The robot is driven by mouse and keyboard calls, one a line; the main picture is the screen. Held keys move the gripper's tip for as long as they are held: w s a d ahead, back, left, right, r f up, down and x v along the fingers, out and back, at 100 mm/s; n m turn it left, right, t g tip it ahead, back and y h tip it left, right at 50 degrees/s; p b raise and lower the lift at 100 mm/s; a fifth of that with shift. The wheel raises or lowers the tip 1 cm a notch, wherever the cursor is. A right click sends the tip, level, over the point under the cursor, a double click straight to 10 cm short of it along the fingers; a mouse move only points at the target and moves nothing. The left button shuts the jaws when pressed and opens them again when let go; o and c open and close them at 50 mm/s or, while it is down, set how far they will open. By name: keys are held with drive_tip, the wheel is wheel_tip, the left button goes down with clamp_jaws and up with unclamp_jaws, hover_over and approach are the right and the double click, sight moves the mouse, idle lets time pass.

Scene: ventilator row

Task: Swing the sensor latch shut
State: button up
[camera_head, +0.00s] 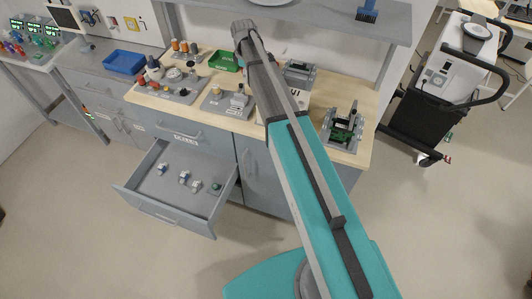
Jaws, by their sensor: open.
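I cannot make out the sensor latch for certain at this size. A green and dark device (343,124) stands on a grey base at the right end of the wooden bench top. A grey plate with fittings (228,101) lies left of my arm, and a grey fixture (298,70) stands behind the arm on its right. My arm crosses the view from the lower right, and its dark far end is above the back of the bench. The jaws do not show. My arm hides part of the bench.
An open drawer (150,188) with several small parts juts out at the left. Blue (124,62) and green (224,61) trays sit on the counters. A shelf (330,18) overhangs the bench. A wheeled cart (440,85) stands right. The floor in front is clear.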

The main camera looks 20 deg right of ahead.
drive_tip(key=shift+r+p, duration=5.95)
drive_tip(key=shift+r, duration=0.35)
drive_tip(key=s+f+m+b, duration=0.3)
drive_tip(key=s+m, duration=0.7)
drive_tip(key=s, duration=1.1)
drive_tip(key=s+f+m+b, duration=0.1)
drive_tip(key=s+f+b, duration=0.2)
drive_tip(key=f+b, duration=1)
drive_tip(key=s+f+m+b, duration=0.2)
drive_tip(key=s+f+b, duration=0.1)
drive_tip(key=f+b, duration=1)
drive_tip(key=shift+s+f, duration=0.15)
drive_tip(key=shift+s, duration=0.25)
wheel_tip(320, 180, up, 6)
drive_tip(key=s+p, duration=0.1)
drive_tip(key=p, duration=0.5)
drive_tip(key=shift+s+r, duration=0.15)
drive_tip(key=shift+r, duration=0.1)
